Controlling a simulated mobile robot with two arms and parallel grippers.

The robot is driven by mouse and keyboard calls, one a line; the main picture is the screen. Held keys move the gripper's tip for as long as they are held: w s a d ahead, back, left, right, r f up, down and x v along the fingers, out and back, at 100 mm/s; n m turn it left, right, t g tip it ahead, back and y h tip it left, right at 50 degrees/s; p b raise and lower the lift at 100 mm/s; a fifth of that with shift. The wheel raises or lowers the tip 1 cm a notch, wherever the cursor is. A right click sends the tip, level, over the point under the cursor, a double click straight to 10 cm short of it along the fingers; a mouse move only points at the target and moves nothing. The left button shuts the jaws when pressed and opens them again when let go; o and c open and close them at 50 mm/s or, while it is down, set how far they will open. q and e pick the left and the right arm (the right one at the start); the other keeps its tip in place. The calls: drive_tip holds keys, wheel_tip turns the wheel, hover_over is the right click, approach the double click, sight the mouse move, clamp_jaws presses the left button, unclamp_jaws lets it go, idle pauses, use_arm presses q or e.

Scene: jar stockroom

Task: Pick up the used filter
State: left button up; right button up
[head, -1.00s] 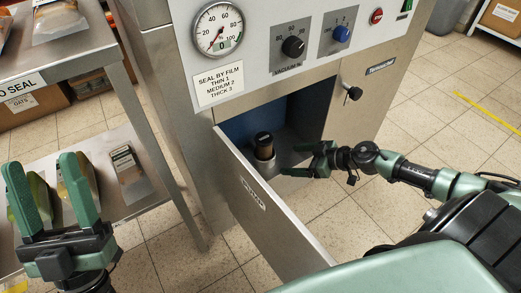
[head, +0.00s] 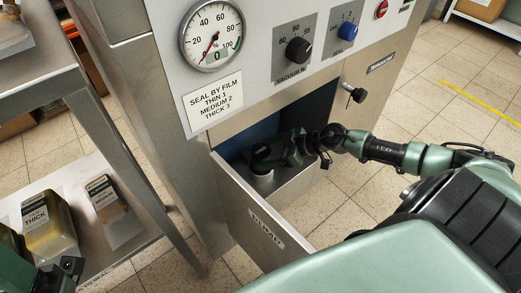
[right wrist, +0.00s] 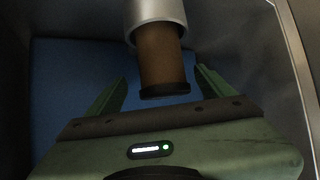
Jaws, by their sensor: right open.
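The used filter is a brown cylinder with a black end cap (right wrist: 162,62), seated in a round metal socket (right wrist: 155,12) inside the open pump bay. In the right wrist view it lies between the two fingers of my right gripper (right wrist: 158,85), with a gap on each side. The gripper is open and holds nothing. In the head view my right gripper (head: 287,150) reaches into the bay and hides most of the filter; the socket (head: 263,176) shows below it. Only part of my left gripper (head: 62,275) shows at the lower left, and its fingers cannot be made out.
The open metal pump door (head: 252,215) stands in front of the bay. The machine's panel (head: 265,50) with gauge and knobs is above. On the left, a metal rack (head: 95,110) holds bags, including a thick-labelled one (head: 45,225) and a medium-labelled one (head: 108,200).

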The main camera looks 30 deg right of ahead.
drive_tip(key=b+x, duration=0.1)
drive_tip(key=x, duration=0.1)
drive_tip(key=b+x, duration=0.2)
drive_tip(key=shift+a+f, duration=0.25)
drive_tip(key=shift+f, duration=0.15)
drive_tip(key=shift+w+a+f, duration=0.1)
drive_tip(key=shift+w+a, duration=0.1)
drive_tip(key=c, duration=1.6)
